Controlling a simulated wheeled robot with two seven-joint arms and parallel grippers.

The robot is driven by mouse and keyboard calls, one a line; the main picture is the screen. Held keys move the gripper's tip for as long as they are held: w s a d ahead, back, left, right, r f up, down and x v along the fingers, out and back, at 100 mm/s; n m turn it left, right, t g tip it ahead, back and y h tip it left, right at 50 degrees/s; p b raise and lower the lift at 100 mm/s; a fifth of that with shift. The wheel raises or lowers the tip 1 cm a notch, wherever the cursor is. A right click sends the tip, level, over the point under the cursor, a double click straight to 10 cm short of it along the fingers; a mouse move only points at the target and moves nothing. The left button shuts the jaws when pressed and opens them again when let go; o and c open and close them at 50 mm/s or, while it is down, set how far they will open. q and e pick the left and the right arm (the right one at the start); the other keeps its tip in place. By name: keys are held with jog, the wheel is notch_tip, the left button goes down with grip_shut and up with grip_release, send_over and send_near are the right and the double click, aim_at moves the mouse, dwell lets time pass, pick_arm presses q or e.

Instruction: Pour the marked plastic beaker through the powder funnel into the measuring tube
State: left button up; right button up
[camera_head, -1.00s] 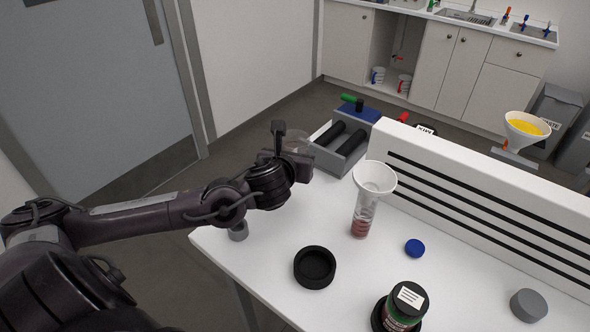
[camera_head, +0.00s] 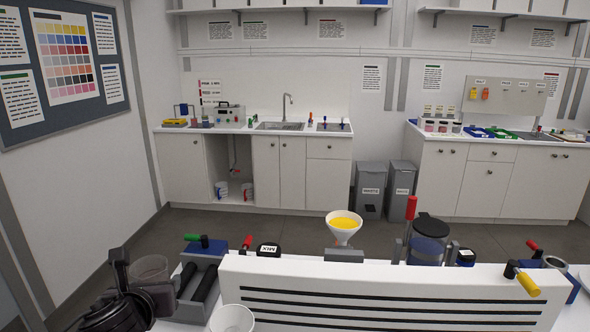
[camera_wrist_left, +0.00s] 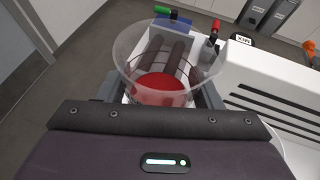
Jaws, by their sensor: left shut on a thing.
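The clear plastic beaker (camera_head: 151,268) is at the lower left of the head view, left of the roller tray. My left gripper (camera_head: 140,288) is shut on it. In the left wrist view the beaker (camera_wrist_left: 160,50) stands between the fingers, roughly upright, with red contents at its bottom; I see no mark on it. A white funnel (camera_head: 232,319) shows only by its upper part at the bottom edge of the head view, to the right of the beaker and apart from it. The measuring tube is out of view. My right gripper is not in view.
A grey tray with black rollers (camera_head: 197,291) is just right of the beaker. A white slotted panel (camera_head: 400,295) stands along the table. Behind it are a funnel of yellow powder (camera_head: 344,225) and a black-lidded jar (camera_head: 268,250). Cabinets and sinks are across the room.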

pick_arm(q)
jog(key=d+r+m+h, duration=0.2)
jog(key=d+r+h, duration=0.1)
jog(key=d, duration=0.6)
jog(key=shift+s+r+m+t, duration=0.3)
jog(key=shift+s+r+t, duration=0.15)
jog(key=shift+r, duration=0.3)
